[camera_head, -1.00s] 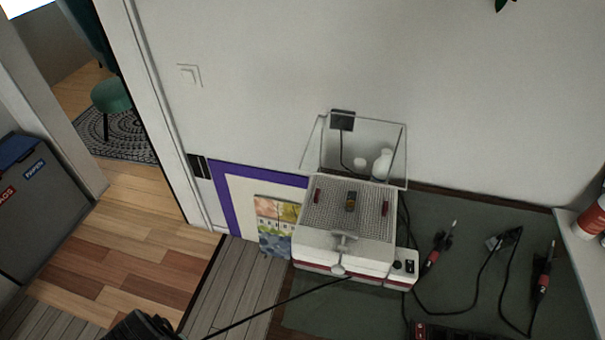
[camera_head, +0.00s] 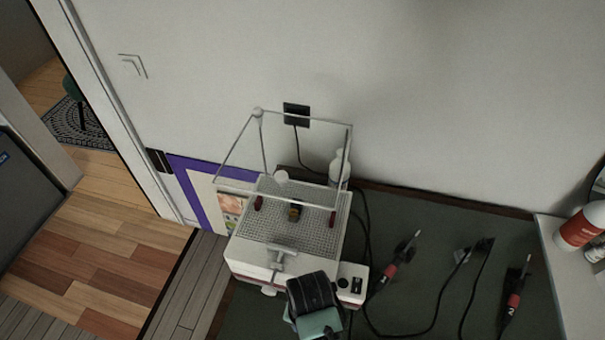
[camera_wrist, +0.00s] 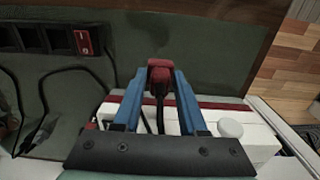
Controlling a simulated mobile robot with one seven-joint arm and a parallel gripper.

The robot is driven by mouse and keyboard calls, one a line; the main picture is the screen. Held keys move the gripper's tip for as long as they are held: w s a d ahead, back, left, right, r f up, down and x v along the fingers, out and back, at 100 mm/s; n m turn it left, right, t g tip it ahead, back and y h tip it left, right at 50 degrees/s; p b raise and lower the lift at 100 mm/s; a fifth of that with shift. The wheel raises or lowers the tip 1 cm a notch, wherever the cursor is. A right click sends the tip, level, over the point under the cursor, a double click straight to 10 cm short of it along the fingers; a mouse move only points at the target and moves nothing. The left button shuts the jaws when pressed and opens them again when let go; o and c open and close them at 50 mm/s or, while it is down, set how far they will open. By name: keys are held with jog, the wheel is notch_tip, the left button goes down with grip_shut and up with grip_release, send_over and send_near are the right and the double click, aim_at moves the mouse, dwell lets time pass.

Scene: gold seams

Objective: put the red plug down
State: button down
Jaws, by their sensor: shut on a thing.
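The red plug (camera_wrist: 160,72) is between the blue fingertips of my gripper (camera_wrist: 160,80) in the wrist view, and a dark cord trails from it toward my gripper's base. The fingers are shut on it. Beyond it is a dark green mat surface (camera_wrist: 195,50). I cannot tell whether the plug touches the mat. In the head view my wrist (camera_head: 314,300) is in front of the white machine's near right corner; the fingers and plug are hidden there.
The white machine (camera_head: 250,262) has a perforated top and a raised clear cover (camera_head: 235,150). Right of it, two red-handled tools (camera_head: 390,273) and black cables lie on the mat. A power strip with a red switch (camera_wrist: 83,42) is in the wrist view. A bottle (camera_head: 580,228) stands far right.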

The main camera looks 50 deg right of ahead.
notch_tip(320, 180, down, 9)
dwell(0.4)
jog(key=shift+f+b, duration=0.55)
jog(key=shift+f, duration=0.1)
jog(key=shift+c, duration=2.3)
grip_release()
jog(key=shift+r, duration=0.1)
notch_tip(320, 180, up, 13)
jog(key=shift+r+p, duration=0.1)
jog(key=shift+p, duration=0.7)
